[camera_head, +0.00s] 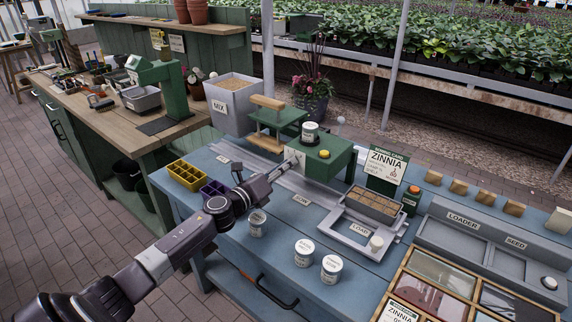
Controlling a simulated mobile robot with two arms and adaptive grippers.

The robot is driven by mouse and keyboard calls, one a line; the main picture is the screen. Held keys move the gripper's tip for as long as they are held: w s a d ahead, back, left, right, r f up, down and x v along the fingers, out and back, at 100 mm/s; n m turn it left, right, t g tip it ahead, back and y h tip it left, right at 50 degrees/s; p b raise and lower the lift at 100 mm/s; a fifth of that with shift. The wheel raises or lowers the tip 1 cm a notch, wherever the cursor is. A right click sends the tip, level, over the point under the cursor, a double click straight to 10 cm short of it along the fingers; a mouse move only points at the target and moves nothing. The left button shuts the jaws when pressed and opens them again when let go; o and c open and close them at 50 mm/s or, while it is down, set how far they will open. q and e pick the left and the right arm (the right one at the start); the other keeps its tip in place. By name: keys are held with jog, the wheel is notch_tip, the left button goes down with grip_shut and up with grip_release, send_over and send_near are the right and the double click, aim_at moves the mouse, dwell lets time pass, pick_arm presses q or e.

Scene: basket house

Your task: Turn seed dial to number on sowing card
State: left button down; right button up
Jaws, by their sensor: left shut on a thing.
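A green seeder machine (337,160) stands on the blue bench, with a yellow button and a white lidded jar on top. My left gripper (291,163) comes in from the lower left and is at the machine's left front face. It is shut on what looks like the seed dial there; the gripper hides the dial, and its setting cannot be read. The sowing card (384,163) stands upright on a green holder right of the machine. It reads ZINNIA; its smaller print is too small to read. My right gripper is out of view.
A tray of brown cells (374,205) sits in a grey frame right of the machine. White jars (304,250) stand near the bench front. A MIX bin (231,112) stands behind.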

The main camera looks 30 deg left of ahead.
pick_arm(q)
jog(key=shift+a+n+p, duration=0.1)
jog(key=shift+n+p, duration=1.4)
jog(key=shift+n, duration=3.5)
jog(key=c, duration=1.8)
grip_release()
jog(key=shift+f, duration=0.1)
jog(key=shift+o, duration=0.2)
